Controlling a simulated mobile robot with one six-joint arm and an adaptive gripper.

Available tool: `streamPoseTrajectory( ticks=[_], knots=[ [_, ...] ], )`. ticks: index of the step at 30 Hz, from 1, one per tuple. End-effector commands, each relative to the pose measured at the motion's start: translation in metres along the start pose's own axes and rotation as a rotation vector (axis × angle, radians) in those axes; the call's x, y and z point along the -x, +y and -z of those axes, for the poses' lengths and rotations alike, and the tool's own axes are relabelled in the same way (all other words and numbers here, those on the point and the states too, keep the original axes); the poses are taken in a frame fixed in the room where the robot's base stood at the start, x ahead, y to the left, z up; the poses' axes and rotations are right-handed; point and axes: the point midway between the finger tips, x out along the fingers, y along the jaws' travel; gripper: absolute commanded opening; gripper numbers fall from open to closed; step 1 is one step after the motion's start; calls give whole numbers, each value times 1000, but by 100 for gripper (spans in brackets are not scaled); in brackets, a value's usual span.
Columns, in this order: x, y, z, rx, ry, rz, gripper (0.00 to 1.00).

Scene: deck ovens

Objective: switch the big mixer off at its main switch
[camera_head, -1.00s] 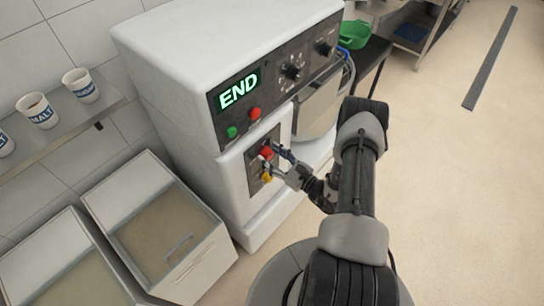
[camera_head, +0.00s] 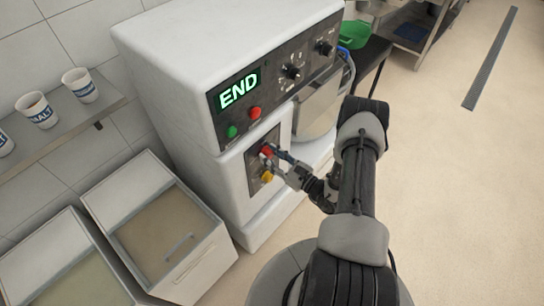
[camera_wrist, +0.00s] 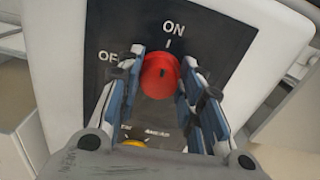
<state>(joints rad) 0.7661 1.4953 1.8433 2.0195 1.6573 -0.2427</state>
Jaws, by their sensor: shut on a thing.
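The big mixer (camera_head: 180,60) is white, with a dark control panel and a lit green display reading END. Its main switch is a red rotary knob (camera_wrist: 160,74) on a dark plate with ON at the top and OFF, partly hidden, at the left. A dark mark on the knob sits towards its upper right, near ON. The red knob also shows in the head view (camera_head: 266,152). My gripper (camera_wrist: 161,72) is shut on the red knob, one finger on each side. A yellow knob (camera_wrist: 135,142) lies below, partly hidden by my gripper.
A green button (camera_head: 232,131) and a red button (camera_head: 255,113) sit under the display. Flour bins (camera_head: 195,262) stand left of the mixer, below a shelf with cups (camera_head: 80,85). A green bowl (camera_head: 354,34) is behind. The floor at right is clear.

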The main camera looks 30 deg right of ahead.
Motion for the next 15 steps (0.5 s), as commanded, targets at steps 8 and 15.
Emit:
streamPoseTrajectory(
  ticks=[8,15],
  knots=[
    [0,1,2,196,0,0,10],
    [0,2,2,423,0,0,10]
  ],
)
